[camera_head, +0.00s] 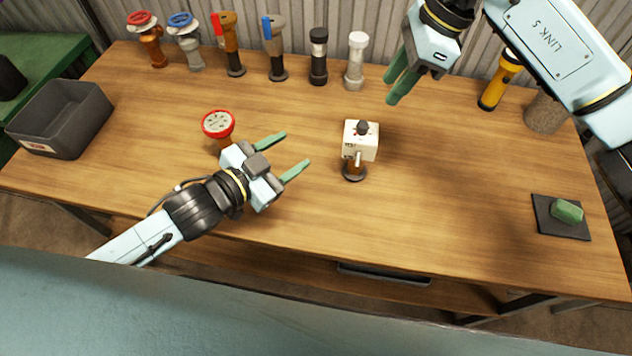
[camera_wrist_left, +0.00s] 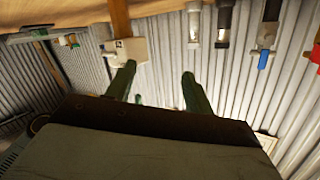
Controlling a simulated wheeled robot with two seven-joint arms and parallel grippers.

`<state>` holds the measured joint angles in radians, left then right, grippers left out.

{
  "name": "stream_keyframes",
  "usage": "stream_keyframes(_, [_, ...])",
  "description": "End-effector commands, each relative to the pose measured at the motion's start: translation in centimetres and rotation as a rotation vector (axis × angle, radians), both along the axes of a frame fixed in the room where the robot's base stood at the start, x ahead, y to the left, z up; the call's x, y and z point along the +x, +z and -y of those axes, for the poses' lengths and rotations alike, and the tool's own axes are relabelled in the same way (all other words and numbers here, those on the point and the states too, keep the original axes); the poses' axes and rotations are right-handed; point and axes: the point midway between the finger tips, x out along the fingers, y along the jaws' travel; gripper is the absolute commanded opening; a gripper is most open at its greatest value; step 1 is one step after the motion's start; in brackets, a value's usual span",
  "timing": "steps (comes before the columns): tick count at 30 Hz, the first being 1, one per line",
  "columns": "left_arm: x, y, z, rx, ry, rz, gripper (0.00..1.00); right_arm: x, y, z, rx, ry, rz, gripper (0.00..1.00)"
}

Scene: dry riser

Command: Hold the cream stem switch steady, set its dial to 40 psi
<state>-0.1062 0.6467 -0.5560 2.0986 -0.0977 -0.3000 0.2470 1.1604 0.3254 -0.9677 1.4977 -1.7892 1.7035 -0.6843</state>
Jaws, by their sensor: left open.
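The cream stem switch (camera_head: 358,142) stands upright on the middle of the bench, a cream box on a short brown stem with a dark round foot. A dark knob with a small red mark sits on its top; the dial setting is too small to read. My left gripper (camera_head: 296,148) is open and empty, to the left of the switch and apart from it, its fingers pointing right. In the left wrist view the cream box (camera_wrist_left: 132,48) shows beyond my left fingers (camera_wrist_left: 159,71). My right gripper (camera_head: 401,78) is above and behind the switch; its finger gap is unclear.
Several valves and stems line the back edge, with a yellow flashlight (camera_head: 499,80) at right. A grey bin (camera_head: 62,118) is at left; a dark pad (camera_head: 562,228) with a green block is at right.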

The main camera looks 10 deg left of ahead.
Motion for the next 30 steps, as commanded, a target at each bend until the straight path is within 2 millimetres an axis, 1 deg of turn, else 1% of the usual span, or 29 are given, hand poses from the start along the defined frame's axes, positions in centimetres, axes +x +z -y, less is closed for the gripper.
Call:
stream_keyframes(1, [-0.6,-0.2,1.3,-0.038,0.028,-0.039,0.53,0.0,0.0,0.0,0.0,0.0,0.0,0.36])
stream_keyframes(6, [-2.3,-1.0,4.1,-0.113,0.109,-0.167,0.53,0.0,0.0,0.0,0.0,0.0,0.0,0.36])
stream_keyframes(12, [-3.8,-1.5,6.0,-0.167,0.16,-0.281,0.53,0.0,0.0,0.0,0.0,0.0,0.0,0.36])
stream_keyframes(17, [-4.3,-1.7,6.6,-0.181,0.174,-0.32,0.53,0.0,0.0,0.0,0.0,0.0,0.0,0.36])
stream_keyframes(20, [-3.9,-1.9,6.9,-0.183,0.177,-0.325,0.53,0.0,0.0,0.0,0.0,0.0,0.0,0.36])
stream_keyframes(23, [-2.8,-2.4,7.4,-0.182,0.176,-0.324,0.53,0.0,0.0,0.0,0.0,0.0,0.0,0.36])
stream_keyframes(30, [0.9,-4.1,9.5,-0.182,0.175,-0.323,0.53,0.0,0.0,0.0,0.0,0.0,0.0,0.36])
